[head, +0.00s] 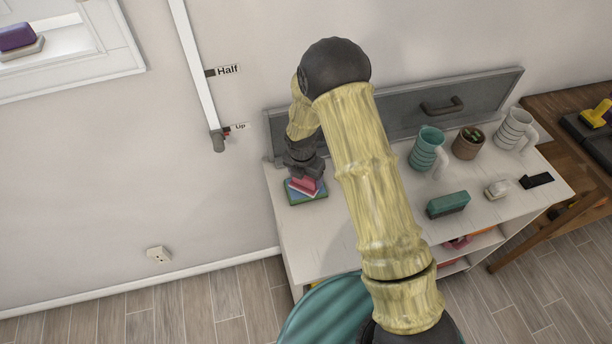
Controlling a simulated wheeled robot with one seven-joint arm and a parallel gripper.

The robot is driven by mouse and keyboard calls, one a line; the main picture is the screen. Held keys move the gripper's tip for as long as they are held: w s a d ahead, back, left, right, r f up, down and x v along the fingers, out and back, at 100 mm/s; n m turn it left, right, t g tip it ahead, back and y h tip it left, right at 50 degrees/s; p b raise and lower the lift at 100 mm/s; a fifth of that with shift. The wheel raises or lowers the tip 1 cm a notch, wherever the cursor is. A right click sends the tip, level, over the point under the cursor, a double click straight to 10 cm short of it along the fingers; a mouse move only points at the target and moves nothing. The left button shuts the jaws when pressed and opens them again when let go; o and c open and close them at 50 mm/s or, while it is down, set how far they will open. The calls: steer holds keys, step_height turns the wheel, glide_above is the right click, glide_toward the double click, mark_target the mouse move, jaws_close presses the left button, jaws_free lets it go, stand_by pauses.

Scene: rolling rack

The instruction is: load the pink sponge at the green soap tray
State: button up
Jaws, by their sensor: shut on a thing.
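A pink sponge (304,184) is at the left end of the white rack top, at the lower end of my arm. My gripper (304,174) points down and is shut on the pink sponge. A flat green soap tray (305,199) lies directly below it. A thin blue layer or edge shows between the pink and the green. I cannot tell whether the sponge touches the tray or hangs just above it. The dark gripper body hides the sponge's upper part, and the fingertips are hard to make out.
The rack top (330,231) has free room in front. To the right stand a teal mug (427,147), a brown pot (468,143), a white mug (514,130), a green block (448,204), a small pale item (497,189) and a black item (537,181). A grey back panel (400,121) rises behind.

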steer(key=shift+s, duration=0.1)
steer(key=shift+r+p, duration=2.7)
steer(key=shift+r, duration=0.8)
